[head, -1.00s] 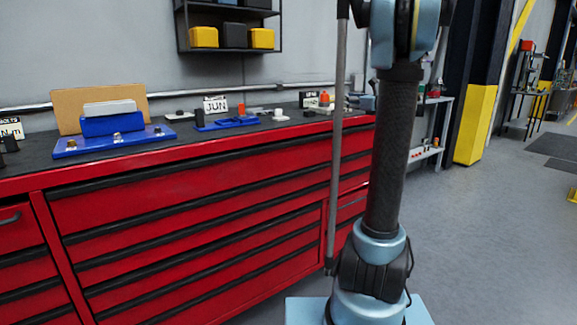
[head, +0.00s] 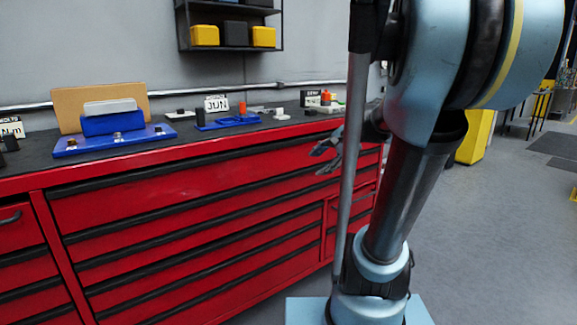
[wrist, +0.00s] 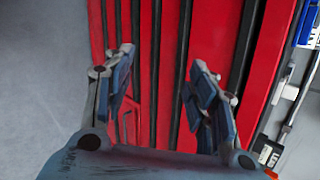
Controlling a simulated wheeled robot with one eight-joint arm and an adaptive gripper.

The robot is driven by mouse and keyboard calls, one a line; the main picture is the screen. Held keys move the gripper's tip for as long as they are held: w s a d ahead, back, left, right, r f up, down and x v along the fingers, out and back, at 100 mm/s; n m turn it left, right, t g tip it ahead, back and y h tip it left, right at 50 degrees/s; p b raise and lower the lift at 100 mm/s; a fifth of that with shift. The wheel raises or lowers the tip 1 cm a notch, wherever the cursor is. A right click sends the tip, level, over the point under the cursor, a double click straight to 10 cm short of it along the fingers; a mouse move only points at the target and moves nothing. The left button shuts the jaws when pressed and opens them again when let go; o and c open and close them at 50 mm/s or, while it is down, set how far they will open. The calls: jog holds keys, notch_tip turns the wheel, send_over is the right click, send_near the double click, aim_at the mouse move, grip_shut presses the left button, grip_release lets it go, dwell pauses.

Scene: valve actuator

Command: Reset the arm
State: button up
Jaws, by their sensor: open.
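My gripper (head: 328,154) shows in the head view in front of the red drawer cabinet (head: 200,215), left of my arm's upright link. In the wrist view my gripper (wrist: 158,88) has its two fingers spread apart with nothing between them. It faces the red drawer fronts (wrist: 170,45), which run up and down in that picture. My arm is bent, with its large elbow joint at the upper right of the head view. Part of the arm behind the pole and link is hidden.
On the black worktop stand a blue base with blocks (head: 115,138), a blue fixture with a JUN card (head: 217,104) and several small parts. A shelf (head: 230,48) with yellow and black bins hangs above.

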jog(key=s+d+f+n+g+h, duration=0.1)
jog(key=s+d+f+n+h, duration=0.2)
jog(key=s+f+n, duration=0.3)
jog(key=s+d+f+n+g+h, duration=0.2)
jog(key=s+d+f+n+h, duration=0.2)
jog(key=s+f, duration=0.6)
jog(key=s+n, duration=0.2)
jog(key=s, duration=0.2)
jog(key=shift+s+d, duration=0.35)
jog(key=shift+s, duration=0.05)
jog(key=shift+w+f, duration=0.2)
jog(key=shift+w, duration=0.3)
